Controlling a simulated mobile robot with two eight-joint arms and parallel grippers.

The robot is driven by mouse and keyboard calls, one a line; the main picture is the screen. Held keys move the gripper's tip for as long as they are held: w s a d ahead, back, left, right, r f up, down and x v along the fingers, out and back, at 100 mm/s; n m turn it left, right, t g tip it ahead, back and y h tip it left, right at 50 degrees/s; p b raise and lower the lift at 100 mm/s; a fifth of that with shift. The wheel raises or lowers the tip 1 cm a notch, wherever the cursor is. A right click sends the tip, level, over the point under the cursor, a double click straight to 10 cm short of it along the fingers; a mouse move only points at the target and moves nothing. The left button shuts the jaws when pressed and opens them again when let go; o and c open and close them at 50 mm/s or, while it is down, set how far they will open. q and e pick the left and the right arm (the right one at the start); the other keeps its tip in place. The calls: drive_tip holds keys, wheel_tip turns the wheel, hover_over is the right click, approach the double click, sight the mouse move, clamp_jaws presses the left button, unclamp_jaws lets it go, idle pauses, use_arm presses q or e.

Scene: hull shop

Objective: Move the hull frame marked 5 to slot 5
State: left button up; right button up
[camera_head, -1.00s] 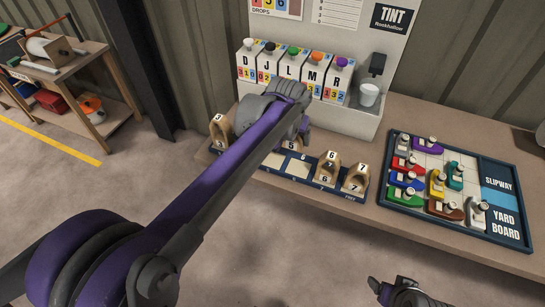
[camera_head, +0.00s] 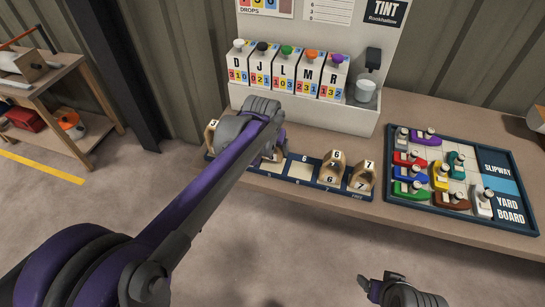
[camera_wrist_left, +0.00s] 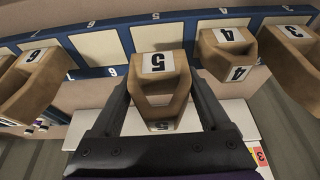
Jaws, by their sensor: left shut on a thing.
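The hull frame marked 5 (camera_wrist_left: 158,90), a tan arched block with white number tags, is between the fingers of my left gripper (camera_wrist_left: 165,110) in the left wrist view. The gripper is shut on it. It shows close to the dark blue rack (camera_head: 303,181), in front of a pale slot pad (camera_wrist_left: 157,36); whether it touches the rack is unclear. In the head view my left arm hides the held frame. Frame 4 (camera_wrist_left: 228,55) stands beside it. My right gripper (camera_head: 380,287) is at the bottom edge, its jaws unclear.
Frame 3 (camera_head: 210,138) stands at the rack's left end, frames 6 (camera_head: 333,168) and 7 (camera_head: 363,178) at its right. A pale pad (camera_head: 300,169) is bare left of frame 6. Tint dispensers (camera_head: 285,76) stand behind; the yard board (camera_head: 420,207) lies right.

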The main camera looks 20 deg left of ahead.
sight(273, 157)
use_arm(q)
drive_tip(key=shift+f, duration=1.85)
drive_tip(key=shift+f+b, duration=0.2)
drive_tip(key=shift+b, duration=0.15)
drive_tip(key=o, duration=1.3)
drive_tip(key=shift+s+r, duration=0.1)
drive_tip(key=shift+r, duration=0.5)
drive_tip(key=p+v, duration=0.2)
drive_tip(key=v, duration=0.9)
drive_tip(key=s+a+f, duration=0.1)
drive_tip(key=s+f, duration=0.4)
drive_tip(key=s, duration=0.7)
drive_tip(key=s+a+f, duration=0.1)
drive_tip(key=s+f, duration=0.5)
drive_tip(key=s, duration=0.6)
drive_tip(key=shift+s+a+f+t, duration=0.2)
drive_tip(key=shift+a+f+t, duration=0.1)
drive_tip(key=shift+a+f, duration=0.05)
